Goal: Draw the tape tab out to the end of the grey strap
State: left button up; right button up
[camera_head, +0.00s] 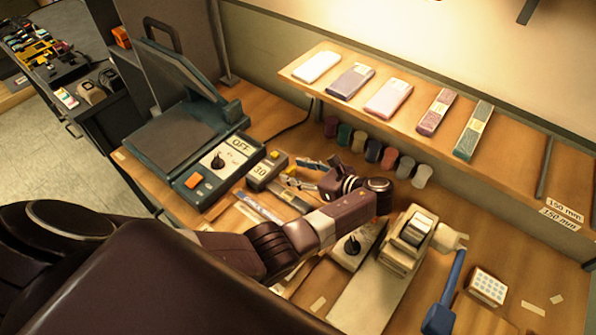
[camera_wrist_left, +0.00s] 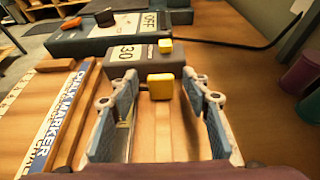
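The grey tape box marked 30 (camera_head: 265,170) stands in front of the black press. It also shows in the wrist view (camera_wrist_left: 127,56), with a yellow tab (camera_wrist_left: 160,86) at its near face. My left gripper (camera_head: 306,174) is open. In the wrist view its blue-grey fingers (camera_wrist_left: 155,100) stand on either side of the tab, with gaps showing on both sides. My right gripper is out of view.
A chalk marker box (camera_wrist_left: 62,125) lies left of the fingers. The press (camera_head: 185,145) with its OFF dial is behind the tape box. Several coloured spools (camera_head: 373,150) stand under the shelf (camera_head: 470,140). A beige dispenser (camera_head: 405,243) is right of my arm.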

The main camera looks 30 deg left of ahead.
pick_arm(q)
jog(key=shift+d, duration=0.2)
jog(key=shift+d+r, duration=0.1)
jog(key=shift+r, duration=0.55)
notch_tip(320, 180, up, 9)
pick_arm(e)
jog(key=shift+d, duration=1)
